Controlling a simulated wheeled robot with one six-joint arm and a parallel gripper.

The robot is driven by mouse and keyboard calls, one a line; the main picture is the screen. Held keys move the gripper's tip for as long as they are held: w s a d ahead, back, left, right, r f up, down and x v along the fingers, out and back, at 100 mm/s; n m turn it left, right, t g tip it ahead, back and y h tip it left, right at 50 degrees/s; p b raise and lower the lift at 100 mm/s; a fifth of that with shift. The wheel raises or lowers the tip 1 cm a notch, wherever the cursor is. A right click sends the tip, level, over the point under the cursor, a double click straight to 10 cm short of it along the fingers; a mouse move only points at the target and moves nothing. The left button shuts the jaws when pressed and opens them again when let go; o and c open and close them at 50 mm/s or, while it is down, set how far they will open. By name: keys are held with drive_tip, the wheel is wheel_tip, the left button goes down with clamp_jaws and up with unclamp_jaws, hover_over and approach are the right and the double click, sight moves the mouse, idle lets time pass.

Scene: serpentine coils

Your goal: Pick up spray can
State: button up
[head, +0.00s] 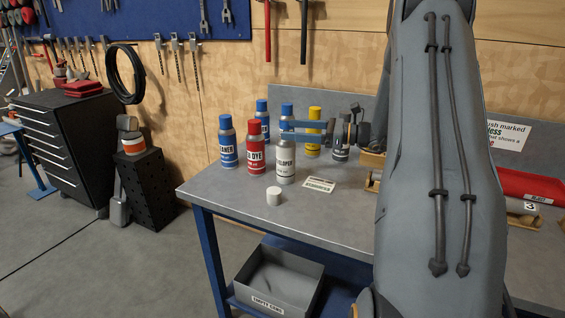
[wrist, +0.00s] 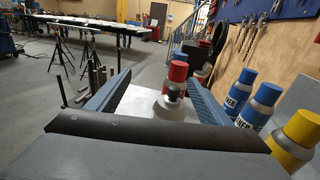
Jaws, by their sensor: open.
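A white spray can labelled as developer (head: 286,167) stands upright on the grey workbench, its cap off. In the wrist view its white shoulder and dark nozzle (wrist: 172,91) show between the fingers. My gripper (head: 285,132) is open and reaches in from the right around the can's top. In the wrist view the blue-grey fingers (wrist: 160,80) lie one on each side of the can. I cannot tell whether they touch it. A red-capped can (head: 256,150) stands just left of it, also seen beyond it in the wrist view (wrist: 177,72).
Blue-capped cans stand at the left (head: 227,150) and behind (head: 262,115), with a yellow can (head: 314,130) farther right. A loose white cap (head: 274,196) and a label card (head: 319,184) lie in front on the workbench (head: 345,220). A grey bin (head: 280,287) sits on the lower shelf.

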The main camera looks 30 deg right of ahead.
sight(294, 158)
drive_tip(key=shift+t, duration=0.3)
drive_tip(key=w+f, duration=0.1)
drive_tip(key=f, duration=0.2)
drive_tip(key=w+f, duration=0.1)
drive_tip(key=f, duration=0.3)
drive_tip(key=d+f+b, duration=0.1)
drive_tip(key=f, duration=0.3)
drive_tip(key=shift+w+f, duration=0.25)
drive_tip(key=shift+w, duration=0.15)
drive_tip(key=shift+p+x, duration=1)
drive_tip(key=shift+x, duration=2.35)
drive_tip(key=c, duration=1.5)
drive_tip(key=shift+o, duration=0.2)
drive_tip(key=shift+r, duration=0.1)
wheel_tip(294, 158, up, 17)
drive_tip(key=p, duration=0.1)
